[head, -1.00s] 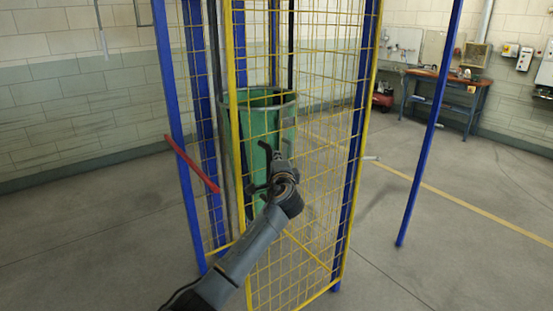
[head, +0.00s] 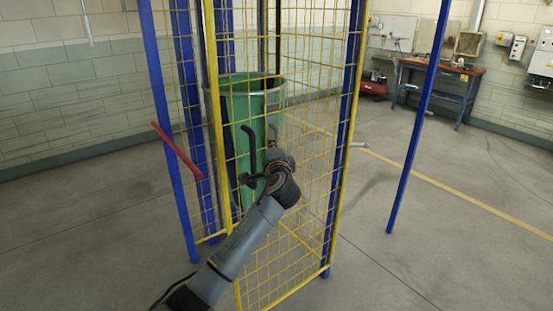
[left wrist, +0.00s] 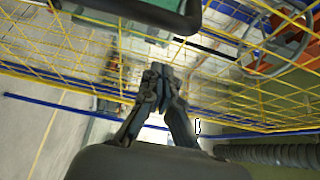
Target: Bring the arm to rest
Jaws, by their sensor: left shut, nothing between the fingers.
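My left arm (head: 237,240) reaches in from the bottom of the head view. Its gripper (head: 257,166) is in front of the yellow wire mesh panel (head: 318,190), with the green bin (head: 240,105) behind it. In the left wrist view, the two fingers of the gripper (left wrist: 160,76) meet at their tips, with nothing between them. Whether the gripper touches the mesh cannot be told. My right gripper is not in view.
Blue posts (head: 172,140) and yellow frames stand around the bin. A red bar (head: 178,152) sticks out at the left. Another blue post (head: 419,125) stands at the right. A workbench (head: 440,70) is against the far wall. The floor at right is mostly clear.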

